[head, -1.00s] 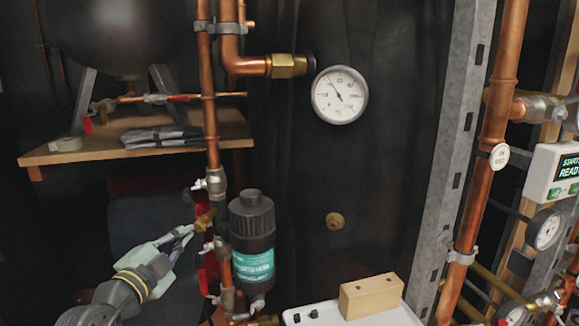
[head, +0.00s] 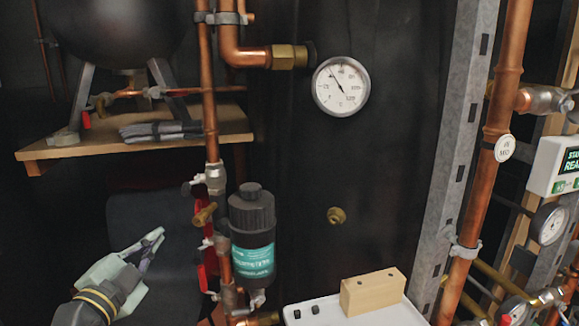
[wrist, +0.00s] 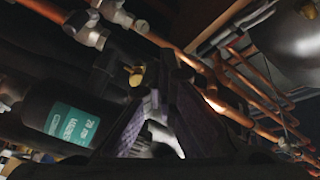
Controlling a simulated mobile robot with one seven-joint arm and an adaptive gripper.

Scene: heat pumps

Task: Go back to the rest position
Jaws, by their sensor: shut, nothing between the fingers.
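My gripper (head: 158,237) is in the lower left of the head view, pale green and grey, with its fingers pointing up and to the right. It is shut and empty. It is apart from the copper pipe and the brass valve handle (head: 204,214), with a gap to their left. In the wrist view, the dark fingers (wrist: 163,68) meet in the middle. The brass handle (wrist: 136,76) shows behind them there. The black filter canister (head: 252,235) with a teal label stands right of the pipe, and also shows at left in the wrist view (wrist: 70,115).
A wooden shelf (head: 100,150) with folded cloths is above my gripper. A vertical copper pipe (head: 210,110) runs beside the canister. A wooden block (head: 372,292) lies on a white box at the lower middle. A round gauge (head: 340,86) is at the upper middle.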

